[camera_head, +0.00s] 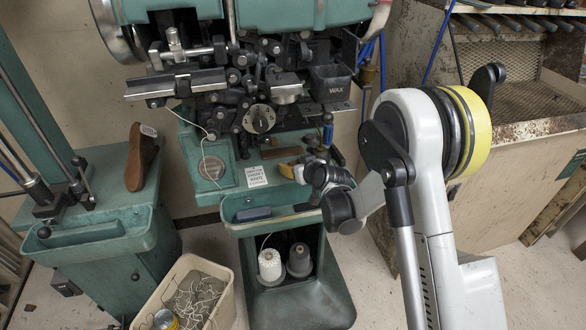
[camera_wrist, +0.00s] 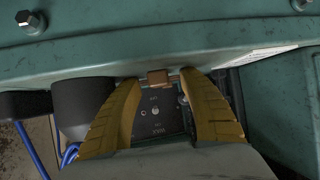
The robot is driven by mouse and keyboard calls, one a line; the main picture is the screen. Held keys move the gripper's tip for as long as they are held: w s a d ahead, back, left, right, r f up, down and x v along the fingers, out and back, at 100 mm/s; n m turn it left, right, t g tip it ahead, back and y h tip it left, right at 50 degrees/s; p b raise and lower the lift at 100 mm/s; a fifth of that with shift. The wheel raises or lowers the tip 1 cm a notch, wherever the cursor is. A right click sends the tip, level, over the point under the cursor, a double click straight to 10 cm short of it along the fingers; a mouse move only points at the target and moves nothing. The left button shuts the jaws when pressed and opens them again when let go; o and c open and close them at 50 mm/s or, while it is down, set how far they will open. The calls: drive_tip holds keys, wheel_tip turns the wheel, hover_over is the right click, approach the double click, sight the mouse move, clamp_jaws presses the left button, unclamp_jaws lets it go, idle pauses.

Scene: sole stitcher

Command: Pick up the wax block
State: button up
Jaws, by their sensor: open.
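A small brown block (camera_wrist: 158,77) shows between the fingertips in the wrist view, against the green machine body; it may be the wax block, but I cannot tell for sure. My gripper (camera_wrist: 163,80) is open, with one yellow finger on either side of this block and visible gaps beside it. A dark plate with upside-down lettering that seems to read WAX (camera_wrist: 158,132) shows between the fingers. In the head view, a black cup marked WAX (camera_head: 332,85) hangs on the stitcher; its inside is hidden. My gripper's end is small and hard to make out there, near the green worktop.
The green stitcher's worktop carries a white sign (camera_head: 257,176). A dark blue block (camera_head: 253,213) lies in the front tray (camera_head: 243,226). A brown shoe form (camera_head: 140,158) stands at left. A cream bin (camera_head: 151,293) with tangled thread stands on the floor.

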drive_tip(key=c, duration=0.9)
drive_tip(key=shift+r, duration=0.15)
